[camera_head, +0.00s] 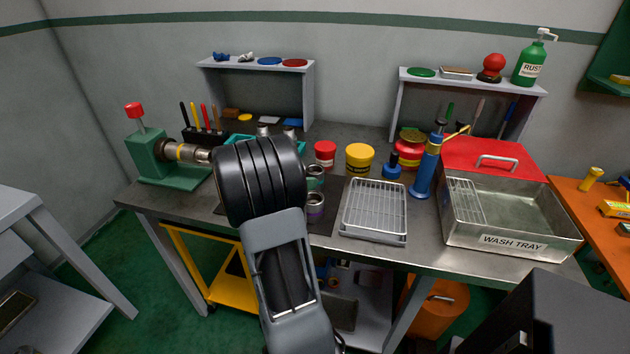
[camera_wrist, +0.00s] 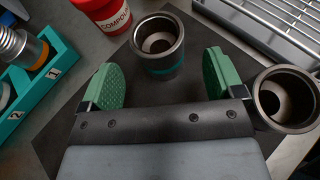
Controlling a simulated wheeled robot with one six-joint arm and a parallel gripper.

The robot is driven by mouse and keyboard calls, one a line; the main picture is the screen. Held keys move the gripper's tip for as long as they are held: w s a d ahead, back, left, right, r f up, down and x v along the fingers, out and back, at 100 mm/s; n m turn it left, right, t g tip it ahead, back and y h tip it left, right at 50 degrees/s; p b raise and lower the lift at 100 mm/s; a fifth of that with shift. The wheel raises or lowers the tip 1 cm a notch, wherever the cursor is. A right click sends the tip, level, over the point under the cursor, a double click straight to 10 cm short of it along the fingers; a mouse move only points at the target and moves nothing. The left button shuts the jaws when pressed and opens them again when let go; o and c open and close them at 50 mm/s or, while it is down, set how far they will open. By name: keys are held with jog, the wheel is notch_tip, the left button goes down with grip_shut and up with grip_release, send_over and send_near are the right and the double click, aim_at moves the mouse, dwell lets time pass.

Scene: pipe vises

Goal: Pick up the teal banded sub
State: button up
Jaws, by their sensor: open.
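The teal banded sub (camera_wrist: 158,45) is a short, hollow grey metal cylinder with a teal band low on its side. It stands upright on a dark mat, open end up. It also shows in the head view (camera_head: 315,177), just right of my arm. My gripper (camera_wrist: 168,75) is open, its two green pads apart, with nothing between them. The sub stands just beyond the fingertips, roughly centred between them and a little left. In the head view my arm hides the gripper.
A second sub (camera_wrist: 286,98), purple banded in the head view (camera_head: 315,208), stands close to the right finger. A red compound tub (camera_wrist: 103,14) stands behind left. A teal numbered rack (camera_wrist: 50,85) holding parts lies left. A wire rack (camera_head: 375,208) and wash tray (camera_head: 512,215) are right.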

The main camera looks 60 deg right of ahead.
aim_at(313, 176)
jog(key=x, duration=0.5)
jog(key=shift+w+a+f, duration=0.1)
jog(key=shift+f, duration=0.05)
jog(key=c, duration=1.2)
